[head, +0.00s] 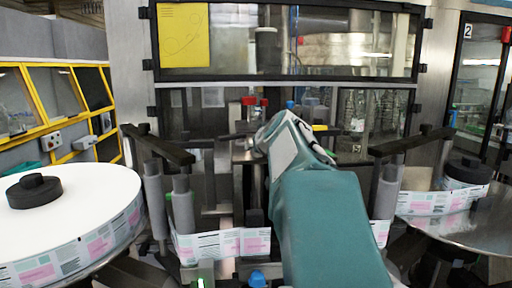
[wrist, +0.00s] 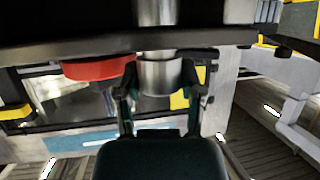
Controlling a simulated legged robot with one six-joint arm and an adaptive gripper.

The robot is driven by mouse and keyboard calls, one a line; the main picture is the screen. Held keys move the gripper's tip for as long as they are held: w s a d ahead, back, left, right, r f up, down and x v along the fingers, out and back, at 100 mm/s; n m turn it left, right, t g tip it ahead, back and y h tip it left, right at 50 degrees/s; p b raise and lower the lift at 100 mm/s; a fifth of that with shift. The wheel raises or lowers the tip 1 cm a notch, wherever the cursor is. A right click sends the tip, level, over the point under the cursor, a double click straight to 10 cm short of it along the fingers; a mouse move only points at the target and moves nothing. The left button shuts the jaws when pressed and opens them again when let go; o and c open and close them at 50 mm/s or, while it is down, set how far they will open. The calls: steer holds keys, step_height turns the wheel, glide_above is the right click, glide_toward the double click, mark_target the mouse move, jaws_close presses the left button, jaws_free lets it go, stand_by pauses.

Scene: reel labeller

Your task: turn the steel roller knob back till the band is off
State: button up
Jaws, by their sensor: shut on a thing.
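In the wrist view the steel roller knob (wrist: 160,76) is a bright metal cylinder hanging below a dark plate. My gripper (wrist: 160,88) is shut on it, with one dark finger on each side of its lower end. In the head view my gripper is mostly hidden behind my teal arm, near the dark bar in the middle of the machine. A printed label band (head: 222,243) in white, pink and teal runs low across the front, partly behind my arm. I cannot tell how the knob bears on it.
A red round part (wrist: 98,68) sits close left of the knob. A large white label reel (head: 80,200) stands at the left and a steel reel plate (head: 460,222) at the right. Grey rollers (head: 181,208) and dark arms (head: 157,145) flank my arm. A glazed guard (head: 285,45) is behind.

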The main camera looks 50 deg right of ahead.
steer(key=shift+f+n+y, duration=0.15)
steer(key=shift+n+y, duration=0.15)
steer(key=shift+y, duration=0.1)
stand_by(0.4)
steer(key=o, duration=1.2)
steer(key=shift+w, duration=0.1)
steer(key=v, duration=1.2)
steer(key=shift+f, duration=0.15)
